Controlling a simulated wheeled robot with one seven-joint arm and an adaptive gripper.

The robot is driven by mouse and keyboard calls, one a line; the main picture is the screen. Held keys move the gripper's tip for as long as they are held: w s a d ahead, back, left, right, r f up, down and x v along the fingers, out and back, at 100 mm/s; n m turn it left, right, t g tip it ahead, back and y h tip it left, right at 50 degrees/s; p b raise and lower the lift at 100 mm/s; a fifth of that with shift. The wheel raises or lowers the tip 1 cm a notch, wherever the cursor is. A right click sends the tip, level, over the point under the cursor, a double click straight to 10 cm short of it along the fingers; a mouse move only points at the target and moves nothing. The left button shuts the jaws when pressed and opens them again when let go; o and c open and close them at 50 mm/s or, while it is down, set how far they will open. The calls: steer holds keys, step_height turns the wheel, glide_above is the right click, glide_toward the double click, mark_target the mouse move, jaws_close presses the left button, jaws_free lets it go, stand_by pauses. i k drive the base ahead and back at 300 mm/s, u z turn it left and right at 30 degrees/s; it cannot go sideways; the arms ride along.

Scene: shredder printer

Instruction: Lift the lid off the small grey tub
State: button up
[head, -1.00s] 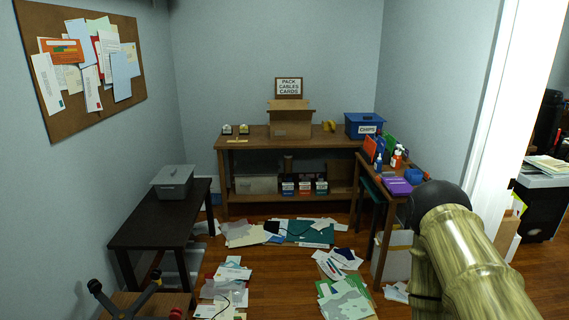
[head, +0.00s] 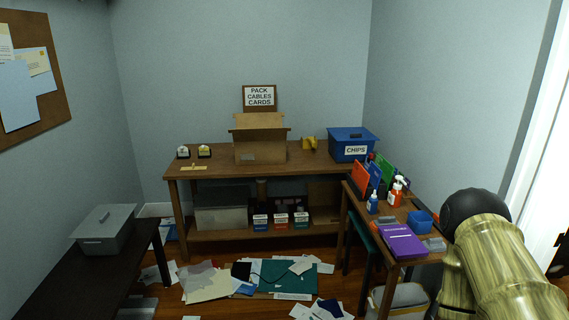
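The small grey tub (head: 106,240) stands on the dark table at the lower left. Its grey lid (head: 105,219) is on it, with a raised handle on top. My arm shows at the lower right as a wood-patterned link with a dark round joint. My gripper is outside the picture. The tub stands well apart from the visible part of my arm.
The dark table (head: 95,277) is at left. A brown workbench (head: 225,168) at the back holds an open cardboard box (head: 259,141) and a blue CHIPS bin (head: 352,146). A side table (head: 408,215) stands at right. Papers (head: 208,283) litter the floor.

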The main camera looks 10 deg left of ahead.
mark_target(106, 220)
steer(key=u, duration=0.15)
steer(key=i, duration=1.7)
steer(key=u, duration=1.35)
steer(key=i, duration=1.1)
steer(key=u, duration=0.95)
